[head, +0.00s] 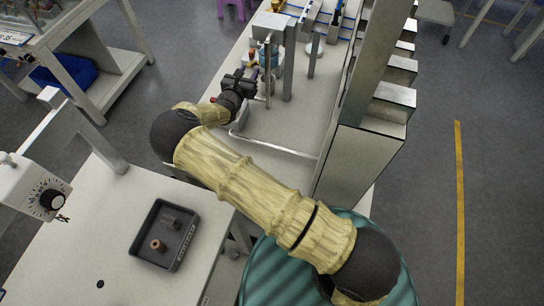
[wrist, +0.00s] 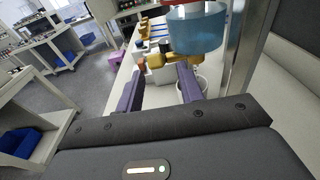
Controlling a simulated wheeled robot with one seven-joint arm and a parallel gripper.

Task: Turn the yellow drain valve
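The yellow drain valve (wrist: 160,61) sticks out sideways below a translucent blue bowl (wrist: 200,32) in the wrist view. My gripper (wrist: 160,68) is open, with its two dark purple fingers apart and their tips near the valve, one on either side of its outer end. I cannot tell whether a finger touches it. In the head view my gripper (head: 253,70) is beside the blue bowl (head: 268,58), at the near left of the metal stand; the valve is too small and partly hidden to make out there.
A metal post (head: 289,62) stands right beside the bowl. A bent grey pipe (head: 272,147) runs low along the bench (head: 300,125). A tall grey cabinet (head: 358,165) borders the right. A dark tray (head: 150,258) with small parts lies on the near-left table.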

